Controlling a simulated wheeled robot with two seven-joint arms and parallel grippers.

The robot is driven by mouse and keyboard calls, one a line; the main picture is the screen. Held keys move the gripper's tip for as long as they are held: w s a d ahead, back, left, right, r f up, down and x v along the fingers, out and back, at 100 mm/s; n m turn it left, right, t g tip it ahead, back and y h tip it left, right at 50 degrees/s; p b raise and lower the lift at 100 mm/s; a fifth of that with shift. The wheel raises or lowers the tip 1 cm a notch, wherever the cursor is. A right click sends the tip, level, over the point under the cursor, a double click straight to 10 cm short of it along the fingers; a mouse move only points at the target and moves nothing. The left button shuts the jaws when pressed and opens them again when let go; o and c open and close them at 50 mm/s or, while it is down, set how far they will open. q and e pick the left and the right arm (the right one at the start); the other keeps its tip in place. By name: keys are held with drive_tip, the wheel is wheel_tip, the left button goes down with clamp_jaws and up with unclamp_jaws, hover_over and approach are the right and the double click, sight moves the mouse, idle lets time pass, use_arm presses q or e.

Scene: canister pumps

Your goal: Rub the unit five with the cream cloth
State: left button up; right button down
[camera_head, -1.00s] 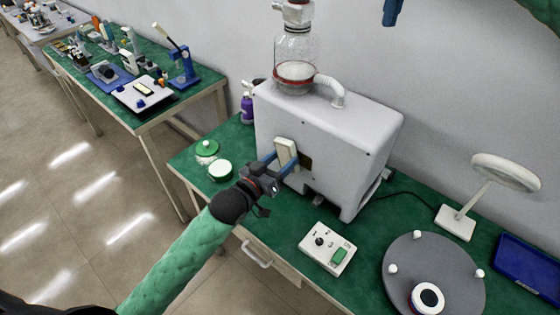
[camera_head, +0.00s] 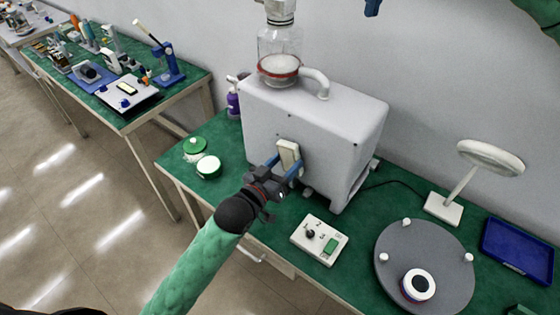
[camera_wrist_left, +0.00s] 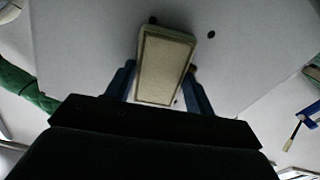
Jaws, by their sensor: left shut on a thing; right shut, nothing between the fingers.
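The large white boxy unit (camera_head: 330,125) with a glass jar on top stands on the green bench; no number on it is readable. My left gripper (camera_head: 287,164) is shut on the cream cloth (camera_head: 289,152), which looks like a stiff folded pad. The cloth is at the unit's front face, near its lower middle; I cannot tell whether it touches. In the left wrist view the cloth (camera_wrist_left: 164,68) sits between the blue fingers, with the pale face behind it. My right gripper (camera_head: 372,7) shows only as a blue tip at the top edge, shut and empty.
A white control box (camera_head: 319,239), a grey round plate (camera_head: 440,255), a lamp-like stand (camera_head: 443,208) and a blue tray (camera_head: 520,250) lie to the right. Another bench stands further left.

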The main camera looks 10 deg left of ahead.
use_arm(q)
drive_tip(key=shift+s+d, duration=0.35)
drive_tip(key=shift+d, duration=0.25)
drive_tip(key=shift+s+d, duration=0.35)
drive_tip(key=shift+d, duration=0.2)
drive_tip(key=shift+w+a, duration=0.1)
drive_tip(key=shift+w, duration=0.05)
drive_tip(key=shift+w+a, duration=0.5)
drive_tip(key=shift+a, duration=0.3)
drive_tip(key=shift+w+a, duration=0.45)
drive_tip(key=shift+a, duration=0.3)
drive_tip(key=w+a, duration=0.2)
drive_tip(key=a, duration=0.1)
drive_tip(key=shift+a, duration=0.2)
drive_tip(key=shift+s, duration=0.1)
drive_tip(key=v, duration=0.6)
